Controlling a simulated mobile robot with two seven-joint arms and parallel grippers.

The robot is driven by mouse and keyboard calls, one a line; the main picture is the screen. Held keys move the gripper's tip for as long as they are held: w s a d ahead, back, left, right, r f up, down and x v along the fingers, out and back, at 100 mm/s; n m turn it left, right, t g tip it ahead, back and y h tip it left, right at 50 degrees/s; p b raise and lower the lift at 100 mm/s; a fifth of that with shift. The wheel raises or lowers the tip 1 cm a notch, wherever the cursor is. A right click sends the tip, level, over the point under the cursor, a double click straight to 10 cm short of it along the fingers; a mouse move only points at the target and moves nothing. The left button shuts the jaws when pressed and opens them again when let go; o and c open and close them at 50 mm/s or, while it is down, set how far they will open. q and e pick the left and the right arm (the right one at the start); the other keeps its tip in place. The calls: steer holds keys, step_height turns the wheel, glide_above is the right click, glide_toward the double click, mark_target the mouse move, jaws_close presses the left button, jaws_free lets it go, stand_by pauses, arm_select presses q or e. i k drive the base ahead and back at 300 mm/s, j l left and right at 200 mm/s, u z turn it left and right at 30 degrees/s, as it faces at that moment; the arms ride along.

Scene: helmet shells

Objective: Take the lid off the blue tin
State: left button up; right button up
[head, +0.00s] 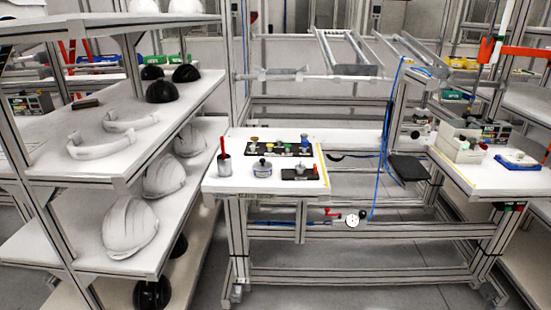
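A small round tin (262,171) with bluish sides stands on the white worktable (232,143), near its front edge. A lid with a dark knob (262,161) appears to sit on top of it; the detail is too small to be certain. Neither of my grippers is in the head view, and nothing touches the tin.
A grey cup (224,168) with a red-handled tool stands left of the tin. A black tray (252,150) with several small parts lies behind, and a black plate (291,175) with a part lies right. Shelves with white helmet shells (130,226) stand left.

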mark_target(263, 165)
steer(key=i+l+u, duration=0.35)
steer(key=i+l, duration=0.5)
steer(key=l, duration=0.1)
